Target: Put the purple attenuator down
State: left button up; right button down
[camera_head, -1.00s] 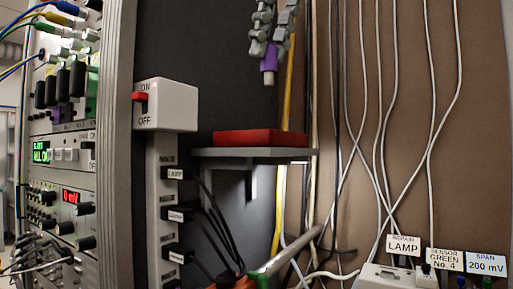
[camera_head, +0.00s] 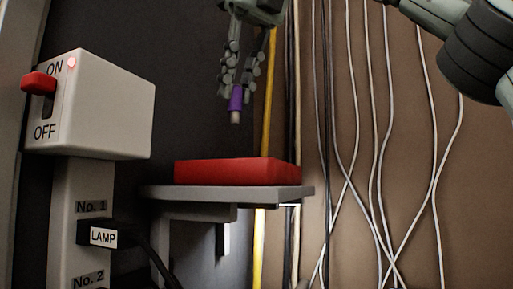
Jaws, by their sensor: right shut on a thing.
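The purple attenuator (camera_head: 236,98) is a small purple cylinder with a pale metal lower end. It hangs upright between the fingertips of my right gripper (camera_head: 237,88), which is shut on it and points down. It is in the air above a red block or pad (camera_head: 238,171), with a clear gap between them. The red pad lies on a grey wall shelf (camera_head: 296,193). My left gripper does not show.
At left stands a white switch box (camera_head: 105,100) with a red ON/OFF lever and a lit red lamp. Below it is a socket strip with a plug labelled LAMP (camera_head: 103,237). Several white cables (camera_head: 388,150) and a yellow one hang behind and to the right.

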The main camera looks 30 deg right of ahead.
jog(key=w+d+f, duration=0.1)
jog(key=d+f, duration=0.1)
jog(key=w+d+f, duration=0.1)
jog(key=d+f, duration=0.1)
jog(key=f, duration=0.1)
jog(key=w+d+f, duration=0.1)
jog(key=d+f, duration=0.1)
jog(key=f, duration=0.1)
jog(key=shift+w+d, duration=0.1)
jog(key=shift+w, duration=0.3)
jog(key=shift+f, duration=0.4)
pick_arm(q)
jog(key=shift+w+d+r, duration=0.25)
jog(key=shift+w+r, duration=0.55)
pick_arm(e)
jog(key=c, duration=1.4)
grip_release()
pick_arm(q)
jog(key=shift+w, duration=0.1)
pick_arm(e)
jog(key=shift+r, duration=0.15)
